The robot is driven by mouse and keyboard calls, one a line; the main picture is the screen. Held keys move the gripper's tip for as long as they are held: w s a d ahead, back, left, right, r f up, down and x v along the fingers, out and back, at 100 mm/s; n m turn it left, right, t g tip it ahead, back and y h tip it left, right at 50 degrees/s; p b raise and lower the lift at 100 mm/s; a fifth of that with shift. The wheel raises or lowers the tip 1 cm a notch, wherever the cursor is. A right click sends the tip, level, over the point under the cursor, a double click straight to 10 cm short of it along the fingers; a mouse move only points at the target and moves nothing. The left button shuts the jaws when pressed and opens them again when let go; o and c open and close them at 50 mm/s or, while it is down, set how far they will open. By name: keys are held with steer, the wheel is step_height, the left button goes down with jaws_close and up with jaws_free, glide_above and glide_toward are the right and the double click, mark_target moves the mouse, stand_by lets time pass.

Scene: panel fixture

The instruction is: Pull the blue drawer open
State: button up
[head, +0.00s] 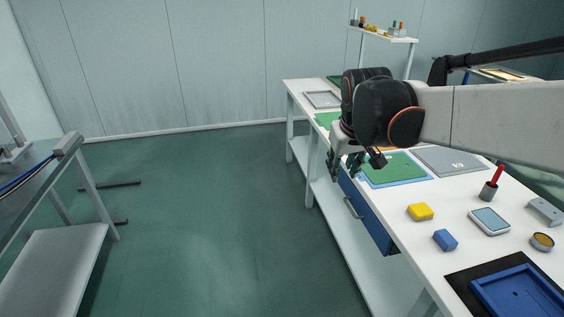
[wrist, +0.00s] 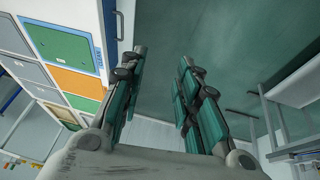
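The blue drawer (head: 372,222) sits under the edge of the white workbench in the head view. Its front looks about flush with the table edge, and a pale bar handle (head: 352,208) shows on it. My gripper (head: 346,172) hangs at the table edge, above and near the far end of the drawer front, apart from the handle. In the wrist view my gripper (wrist: 162,58) has its two fingers spread, with only floor showing between them.
On the white bench (head: 398,232) lie a green panel (head: 398,169), a grey panel (head: 450,160), a yellow block (head: 420,212), a blue block (head: 445,240) and a blue tray (head: 518,292). Open green floor (head: 220,220) lies left of the bench. Another table (head: 40,170) stands far left.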

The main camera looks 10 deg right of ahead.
steer(key=w+d+f+g, duration=0.1)
steer(key=w+d+f, duration=0.25)
steer(key=w, duration=0.55)
steer(key=g+h+p, duration=0.1)
steer(key=g+p, duration=0.1)
steer(key=g, duration=0.1)
glide_above(349, 208)
steer(key=a, duration=0.3)
step_height(349, 208, down, 20)
steer(key=d+f+b, duration=0.1)
steer(key=f, duration=0.3)
steer(key=d+f+b, duration=0.1)
steer(key=f+b, duration=0.1)
steer(key=f, duration=0.3)
steer(key=d+f+b, duration=0.1)
steer(key=f+b, duration=0.1)
steer(key=f, duration=0.2)
steer(key=shift+w+f, duration=0.1)
steer(key=shift+f, duration=0.15)
steer(key=shift+c, duration=0.4)
jaws_close()
